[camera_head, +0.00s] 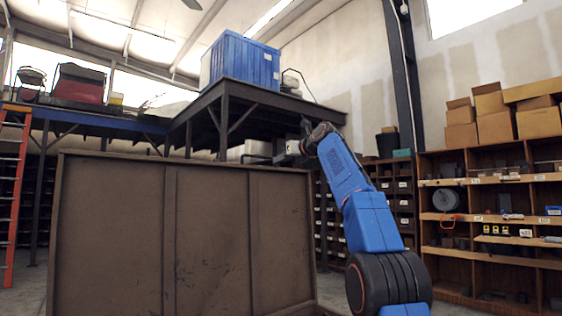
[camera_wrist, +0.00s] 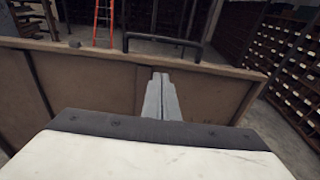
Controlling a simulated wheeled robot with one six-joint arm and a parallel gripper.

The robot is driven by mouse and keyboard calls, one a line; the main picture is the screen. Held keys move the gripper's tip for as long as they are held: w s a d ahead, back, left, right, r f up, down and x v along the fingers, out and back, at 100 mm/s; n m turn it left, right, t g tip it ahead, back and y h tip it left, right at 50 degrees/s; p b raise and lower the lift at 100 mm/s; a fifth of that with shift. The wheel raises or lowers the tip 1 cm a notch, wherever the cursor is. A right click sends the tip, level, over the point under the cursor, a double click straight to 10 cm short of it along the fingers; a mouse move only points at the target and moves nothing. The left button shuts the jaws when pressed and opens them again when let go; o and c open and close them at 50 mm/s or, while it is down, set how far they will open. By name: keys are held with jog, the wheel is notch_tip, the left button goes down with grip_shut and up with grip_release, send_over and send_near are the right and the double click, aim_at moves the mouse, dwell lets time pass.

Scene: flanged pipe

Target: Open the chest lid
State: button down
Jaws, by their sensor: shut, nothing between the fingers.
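The chest lid (camera_head: 210,240) is a large brown panel with raised strips, standing steeply upright and filling the lower left of the head view. In the wrist view the lid (camera_wrist: 90,85) spans the picture, with a dark bar handle (camera_wrist: 165,38) at its far edge. My gripper (camera_wrist: 162,78) shows as two grey fingers, shut together and empty. They point toward the panel, short of the handle in the picture; whether they touch it I cannot tell. In the head view my gripper (camera_head: 280,150) is by the lid's upper right edge. The chest's inside is hidden.
Wooden shelves (camera_head: 490,225) with cardboard boxes on top stand at the right. A dark raised platform (camera_head: 240,95) carries a blue crate (camera_head: 243,62) behind the lid. An orange ladder (camera_head: 12,190) stands at the far left. Some bare floor shows beyond the lid.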

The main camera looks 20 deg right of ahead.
jog(key=shift+s, duration=0.1)
jog(key=v, duration=1.7)
jog(key=shift+s, duration=0.15)
